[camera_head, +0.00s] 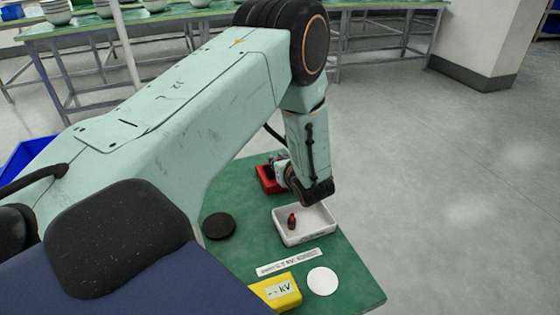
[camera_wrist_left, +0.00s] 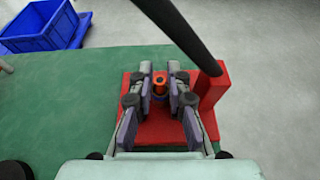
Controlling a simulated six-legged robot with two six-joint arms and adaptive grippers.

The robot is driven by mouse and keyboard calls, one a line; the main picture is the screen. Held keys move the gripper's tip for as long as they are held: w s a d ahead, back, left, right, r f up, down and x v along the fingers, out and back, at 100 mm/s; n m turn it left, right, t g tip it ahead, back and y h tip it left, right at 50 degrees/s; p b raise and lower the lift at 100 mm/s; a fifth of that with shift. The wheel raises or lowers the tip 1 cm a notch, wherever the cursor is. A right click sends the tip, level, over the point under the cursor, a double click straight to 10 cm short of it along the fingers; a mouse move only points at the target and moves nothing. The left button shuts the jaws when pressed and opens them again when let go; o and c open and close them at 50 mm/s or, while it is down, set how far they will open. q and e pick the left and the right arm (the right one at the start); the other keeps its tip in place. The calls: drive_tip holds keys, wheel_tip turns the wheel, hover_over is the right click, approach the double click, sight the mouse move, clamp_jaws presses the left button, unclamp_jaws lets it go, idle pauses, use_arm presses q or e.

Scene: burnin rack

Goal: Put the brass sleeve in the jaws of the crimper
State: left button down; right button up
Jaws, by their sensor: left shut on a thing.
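The red crimper (camera_head: 267,184) stands on the green table, partly hidden behind my left wrist in the head view. In the left wrist view its red body (camera_wrist_left: 212,88) rises at the right of a red base, and a black bar runs above it. My left gripper (camera_wrist_left: 160,84) is over the red base, its two fingers shut on a small orange-brown ring-like piece, which looks like the brass sleeve (camera_wrist_left: 160,78). Whether the sleeve touches the crimper's jaws cannot be told. In the head view my left gripper (camera_head: 281,171) is small and mostly hidden.
A white tray (camera_head: 318,236) holds a small red-and-black piece (camera_head: 292,221). A black disc (camera_head: 219,226), a label strip (camera_head: 289,262), a yellow kV box (camera_head: 287,295) and a white disc (camera_head: 322,281) lie nearby. A blue crate (camera_wrist_left: 42,27) is beyond the table.

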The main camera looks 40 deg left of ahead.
use_arm(q)
drive_tip(key=shift+s+d+r, duration=0.1)
drive_tip(key=shift+s+r, duration=0.15)
drive_tip(key=shift+s, duration=0.1)
drive_tip(key=shift+f, duration=0.3)
drive_tip(key=c, duration=1.5)
unclamp_jaws()
drive_tip(key=shift+w+a+f, duration=0.15)
drive_tip(key=shift+w+a, duration=0.05)
drive_tip(key=shift+w, duration=0.05)
drive_tip(key=shift+o, duration=1)
drive_tip(key=shift+s+d+r, duration=0.1)
drive_tip(key=shift+s+r, duration=0.15)
drive_tip(key=shift+w+r, duration=0.15)
drive_tip(key=shift+w, duration=0.05)
drive_tip(key=v, duration=1.2)
drive_tip(key=shift+p, duration=0.3)
